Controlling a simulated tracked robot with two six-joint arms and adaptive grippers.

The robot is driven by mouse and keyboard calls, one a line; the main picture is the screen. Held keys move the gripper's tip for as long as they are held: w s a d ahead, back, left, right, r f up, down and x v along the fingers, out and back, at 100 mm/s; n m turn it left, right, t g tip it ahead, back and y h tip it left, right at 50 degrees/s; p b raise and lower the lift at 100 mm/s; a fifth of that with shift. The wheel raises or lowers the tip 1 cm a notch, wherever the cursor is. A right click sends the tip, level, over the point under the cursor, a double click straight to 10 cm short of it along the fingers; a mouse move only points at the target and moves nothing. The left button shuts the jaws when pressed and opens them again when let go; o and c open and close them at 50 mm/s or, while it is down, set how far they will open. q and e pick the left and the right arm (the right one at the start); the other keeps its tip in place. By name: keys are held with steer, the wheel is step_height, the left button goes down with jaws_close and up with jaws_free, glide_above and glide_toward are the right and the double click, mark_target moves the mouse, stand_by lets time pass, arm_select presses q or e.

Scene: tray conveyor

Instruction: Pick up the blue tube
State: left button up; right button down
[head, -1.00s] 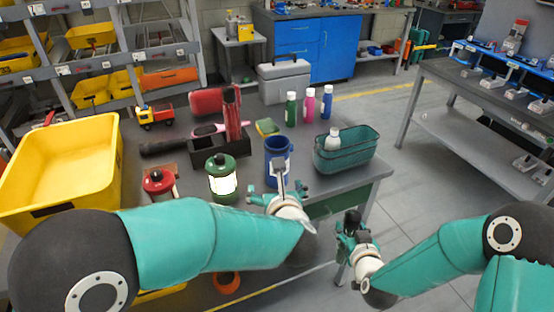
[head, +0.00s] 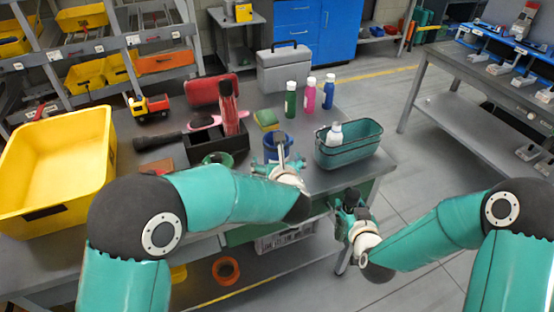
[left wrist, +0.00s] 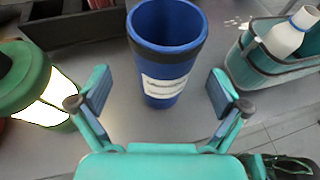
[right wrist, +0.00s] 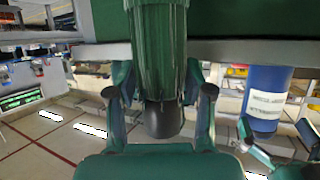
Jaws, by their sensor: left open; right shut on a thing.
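A blue open-topped container (head: 271,151) with a white label stands upright near the table's front edge. It also shows in the left wrist view (left wrist: 168,62) and the right wrist view (right wrist: 266,95). A slim blue bottle with a white cap (head: 329,92) stands farther back, beside a pink one. I cannot tell which is the tube. My left gripper (head: 280,167) is open and empty, just in front of the blue container; its fingers (left wrist: 160,95) do not touch it. My right gripper (head: 350,212) is shut on a dark green cylinder with a black end (right wrist: 160,50).
A teal basket (head: 343,159) with a white bottle (head: 334,133) stands right of the blue container. A green lantern (left wrist: 30,88) is on its left. A yellow bin (head: 75,145), black caddy (head: 200,142) and green and pink bottles (head: 291,99) occupy the table.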

mark_target(342, 241)
arm_select(q)
steer(key=x, duration=0.1)
steer(key=p+x, duration=0.2)
steer(key=x, duration=0.1)
steer(key=shift+w+d, duration=0.15)
steer(key=shift+d, duration=0.1)
arm_select(e)
step_height(342, 241, up, 2)
steer(key=shift+r, duration=0.2)
arm_select(q)
steer(key=shift+w+f, duration=0.2)
steer(key=shift+w, duration=0.05)
steer(key=c, duration=1.3)
steer(key=shift+r, duration=0.1)
step_height(342, 241, up, 20)
arm_select(e)
steer(key=shift+r, duration=0.15)
